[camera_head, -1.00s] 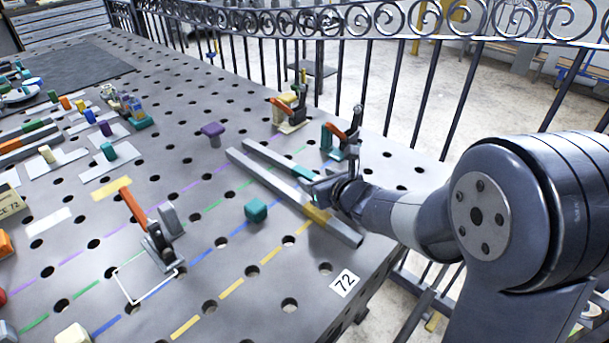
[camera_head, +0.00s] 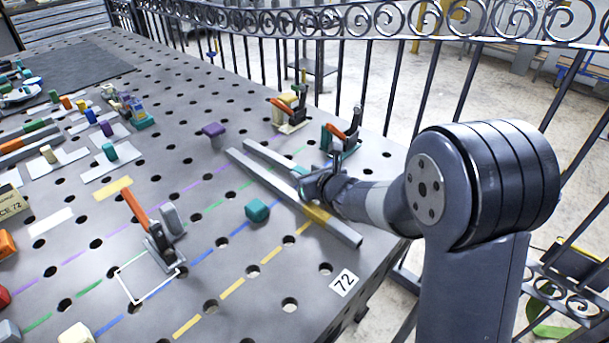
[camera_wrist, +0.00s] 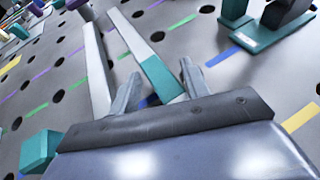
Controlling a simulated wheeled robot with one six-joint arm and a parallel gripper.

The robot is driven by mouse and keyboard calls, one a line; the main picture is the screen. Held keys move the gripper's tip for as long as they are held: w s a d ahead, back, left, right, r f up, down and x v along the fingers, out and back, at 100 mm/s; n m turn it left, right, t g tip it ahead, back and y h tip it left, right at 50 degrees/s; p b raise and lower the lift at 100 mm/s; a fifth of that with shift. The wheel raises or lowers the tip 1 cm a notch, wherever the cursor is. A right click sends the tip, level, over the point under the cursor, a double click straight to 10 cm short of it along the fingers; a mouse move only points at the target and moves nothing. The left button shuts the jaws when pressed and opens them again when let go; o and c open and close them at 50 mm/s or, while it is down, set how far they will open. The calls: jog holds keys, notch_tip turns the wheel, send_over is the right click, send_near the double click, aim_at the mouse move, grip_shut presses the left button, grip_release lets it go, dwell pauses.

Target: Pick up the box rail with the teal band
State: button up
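The box rail with the teal band (camera_head: 265,152) lies on the perforated table, behind and roughly alongside a second grey rail with a yellow band (camera_head: 240,162). My gripper (camera_head: 308,181) is low over the rails and hides part of the teal-banded one in the head view. In the wrist view, my gripper (camera_wrist: 160,70) is open, with the teal band (camera_wrist: 158,76) showing between its fingers, nearer the right one. The other rail (camera_wrist: 97,70) runs outside the left finger. I cannot tell whether the fingers straddle the teal-banded rail or are still above it.
A toggle clamp on a teal base (camera_head: 342,140) stands close behind my gripper. Another orange-handled clamp (camera_head: 160,240) stands front left. A teal block (camera_head: 257,210) and a purple knob (camera_head: 213,130) are on the table near the rails. An iron railing (camera_head: 340,75) runs behind the table.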

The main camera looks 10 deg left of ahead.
jog(key=shift+s+f, duration=0.1)
grip_shut()
dwell(0.4)
